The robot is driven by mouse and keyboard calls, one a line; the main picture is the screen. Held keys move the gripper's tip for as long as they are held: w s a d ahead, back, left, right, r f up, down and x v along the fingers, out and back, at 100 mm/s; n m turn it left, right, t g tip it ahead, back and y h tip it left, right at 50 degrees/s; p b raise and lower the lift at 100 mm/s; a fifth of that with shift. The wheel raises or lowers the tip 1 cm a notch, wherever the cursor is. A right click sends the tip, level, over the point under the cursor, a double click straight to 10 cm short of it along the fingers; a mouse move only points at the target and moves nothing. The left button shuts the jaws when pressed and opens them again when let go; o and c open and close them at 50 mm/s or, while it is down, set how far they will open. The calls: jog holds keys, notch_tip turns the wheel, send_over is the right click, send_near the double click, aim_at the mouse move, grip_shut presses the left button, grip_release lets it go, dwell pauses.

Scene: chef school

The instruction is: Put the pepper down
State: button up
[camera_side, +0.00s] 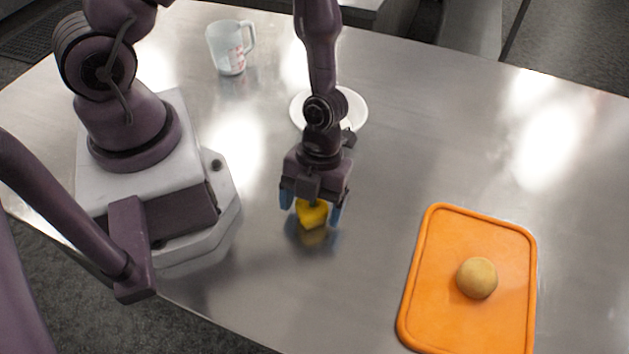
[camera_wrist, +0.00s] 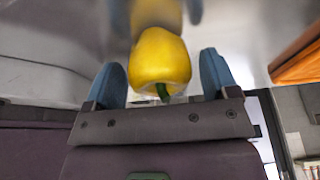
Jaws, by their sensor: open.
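A yellow pepper (camera_side: 312,214) is at the metal table, between the blue fingertips of my gripper (camera_side: 311,207). In the wrist view the pepper (camera_wrist: 160,62) lies between the two blue fingers of my gripper (camera_wrist: 166,80), its green stem toward the palm. A gap shows on each side between the pepper and the fingers, so the gripper is open around it. The pepper's reflection shows on the shiny table beside it. Its upper part is hidden by the gripper in the side view.
An orange cutting board (camera_side: 421,262) with a round tan ball (camera_side: 477,278) on it lies at the right. A white plate (camera_side: 355,108) is behind my arm, partly hidden. A pale mug (camera_side: 228,48) stands at the back left. The table (camera_side: 400,170) between gripper and board is clear.

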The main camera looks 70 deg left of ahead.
jog(key=w+a+r+n+t+y, duration=0.1)
jog(key=a+r+n+y, duration=0.1)
jog(key=a+r+n, duration=0.35)
jog(key=w+a+r+n+t+y, duration=0.1)
jog(key=a+r+n, duration=0.15)
jog(key=r, duration=0.55)
jog(key=w+a+r+n+y, duration=0.1)
jog(key=a+r+n+y, duration=0.1)
jog(key=a+r+n, duration=0.3)
jog(key=s+d+r+n+t+h, duration=0.1)
jog(key=s+r+n+t, duration=0.4)
jog(key=r+n, duration=0.9)
jog(key=shift+s+r+t+h, duration=0.2)
jog(key=shift+r+t+h, duration=0.25)
jog(key=shift+h, duration=0.35)
jog(key=shift+f, duration=0.1)
